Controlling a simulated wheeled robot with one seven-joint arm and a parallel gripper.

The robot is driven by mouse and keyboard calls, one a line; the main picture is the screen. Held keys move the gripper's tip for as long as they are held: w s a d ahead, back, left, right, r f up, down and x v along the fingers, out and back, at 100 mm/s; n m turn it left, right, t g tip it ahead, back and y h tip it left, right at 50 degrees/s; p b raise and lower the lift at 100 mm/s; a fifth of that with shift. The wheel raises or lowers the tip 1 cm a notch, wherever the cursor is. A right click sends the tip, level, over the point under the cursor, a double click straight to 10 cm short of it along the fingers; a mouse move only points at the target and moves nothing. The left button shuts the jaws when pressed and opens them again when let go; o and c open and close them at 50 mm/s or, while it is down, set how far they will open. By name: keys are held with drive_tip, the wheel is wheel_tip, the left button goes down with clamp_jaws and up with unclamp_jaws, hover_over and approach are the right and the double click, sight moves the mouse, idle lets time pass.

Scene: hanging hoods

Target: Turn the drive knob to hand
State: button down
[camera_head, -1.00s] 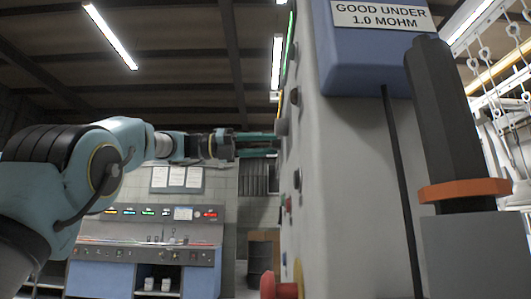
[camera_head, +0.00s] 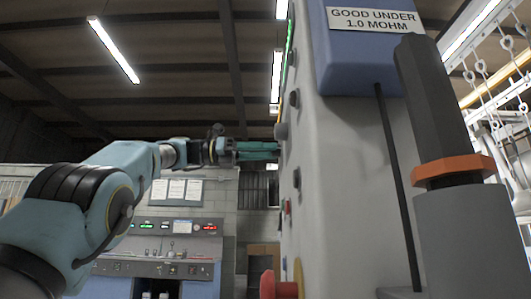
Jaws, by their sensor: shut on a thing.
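A grey control cabinet (camera_head: 345,190) stands at centre right, its panel face seen almost edge-on. Dark round knobs stick out of that face, one (camera_head: 282,131) just above my fingertips and one (camera_head: 297,178) below them. My gripper (camera_head: 277,151), with green fingers, reaches in from the left and its tips are at the panel face. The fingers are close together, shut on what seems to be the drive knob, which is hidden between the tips. Knob markings and the pointer's setting cannot be read from this angle.
A large red button (camera_head: 270,286) and a smaller red one (camera_head: 287,207) stick out below my gripper. A blue box (camera_head: 365,60) labelled "GOOD UNDER 1.0 MOHM" and a dark rod with an orange collar (camera_head: 452,168) stand at the right. A console (camera_head: 160,245) is behind my arm.

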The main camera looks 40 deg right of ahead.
drive_tip(key=shift+c, duration=2.3)
unclamp_jaws()
drive_tip(key=shift+w+a, duration=0.1)
drive_tip(key=p+v, duration=0.1)
drive_tip(key=v, duration=0.9)
drive_tip(key=shift+w+a, duration=0.2)
